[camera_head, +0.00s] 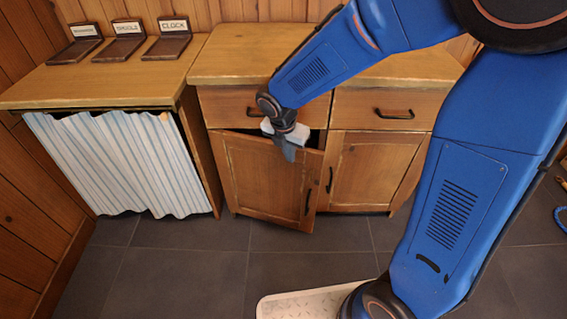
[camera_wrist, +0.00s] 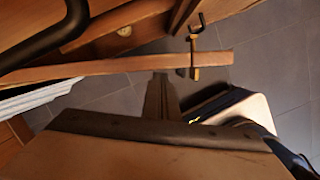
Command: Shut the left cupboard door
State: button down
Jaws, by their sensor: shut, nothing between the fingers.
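The left cupboard door (camera_head: 262,180) is brown framed wood and stands ajar. Its right edge is swung out, with a dark gap at the top. Its black handle (camera_head: 308,203) is near that edge. In the wrist view the door (camera_wrist: 110,66) shows as a thin wooden strip seen from above. My gripper (camera_head: 289,155) is shut and empty, at the outer face of the door near its top edge. In the wrist view its fingertips (camera_wrist: 161,80) are close to the strip; I cannot tell whether they touch it.
The right cupboard door (camera_head: 362,170) is closed beside it. A drawer (camera_head: 240,106) is above the left door, partly hidden by my arm. A striped curtain (camera_head: 120,160) hangs under the left counter, which bears labelled stands (camera_head: 121,45). The tiled floor (camera_head: 190,265) in front is clear.

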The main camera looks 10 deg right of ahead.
jog(key=shift+w+d, duration=0.4)
jog(key=shift+w, duration=0.4)
jog(key=shift+s+a, duration=0.1)
